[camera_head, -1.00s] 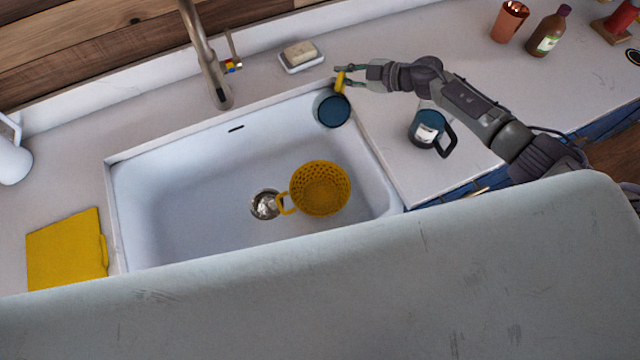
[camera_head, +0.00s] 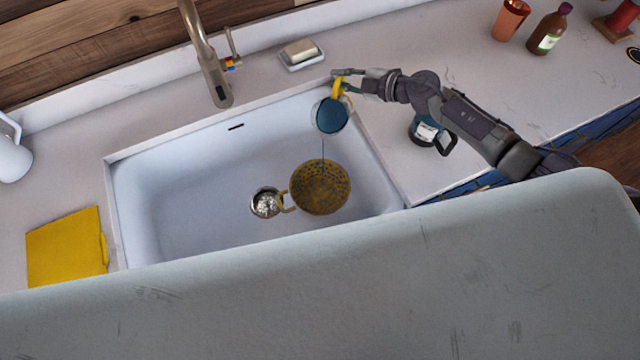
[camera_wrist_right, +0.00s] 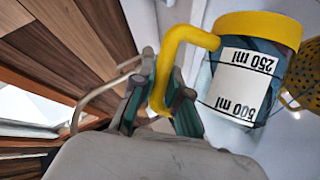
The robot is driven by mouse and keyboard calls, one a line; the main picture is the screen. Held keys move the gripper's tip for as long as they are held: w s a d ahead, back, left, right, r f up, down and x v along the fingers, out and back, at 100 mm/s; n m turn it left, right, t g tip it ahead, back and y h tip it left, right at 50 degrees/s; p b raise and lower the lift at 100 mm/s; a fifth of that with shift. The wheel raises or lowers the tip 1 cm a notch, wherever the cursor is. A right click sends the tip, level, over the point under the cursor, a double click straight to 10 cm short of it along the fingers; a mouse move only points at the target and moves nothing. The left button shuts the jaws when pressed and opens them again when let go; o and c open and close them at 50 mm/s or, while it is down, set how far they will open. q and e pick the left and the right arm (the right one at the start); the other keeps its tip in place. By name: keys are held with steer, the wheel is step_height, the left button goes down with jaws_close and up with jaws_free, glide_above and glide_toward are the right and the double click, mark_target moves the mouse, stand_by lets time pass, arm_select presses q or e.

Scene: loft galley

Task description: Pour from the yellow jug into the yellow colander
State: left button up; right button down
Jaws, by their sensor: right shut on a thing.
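The yellow jug (camera_head: 331,116) is tilted above the right side of the sink, its dark blue inside facing the head camera. In the right wrist view the jug (camera_wrist_right: 262,28) shows a yellow rim and handle and a white label reading 250 ml and 500 ml. My right gripper (camera_head: 343,82) is shut on its handle; the fingers also show in the right wrist view (camera_wrist_right: 158,108). A thin dark stream runs from the jug to the yellow colander (camera_head: 320,188), which sits in the sink beside the drain. The colander looks darkened inside. My left gripper is not in view.
The sink (camera_head: 190,200) has a metal faucet (camera_head: 207,60) behind it. A soap dish (camera_head: 301,55) stands at the back edge.

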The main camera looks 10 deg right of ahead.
mark_target(337, 90)
steer(key=shift+s+a+r+n+t, duration=0.1)
steer(key=shift+s+a+n+t, duration=0.3)
steer(key=shift+s+n, duration=0.2)
steer(key=shift+s+a+r+n+t, duration=0.1)
steer(key=shift+s+a+n+t, duration=0.35)
steer(key=shift+s, duration=0.2)
stand_by(1.6)
steer(key=shift+s+a+n+b, duration=0.2)
steer(key=shift+s+n+b, duration=0.15)
steer(key=shift+s+n, duration=0.1)
stand_by(0.4)
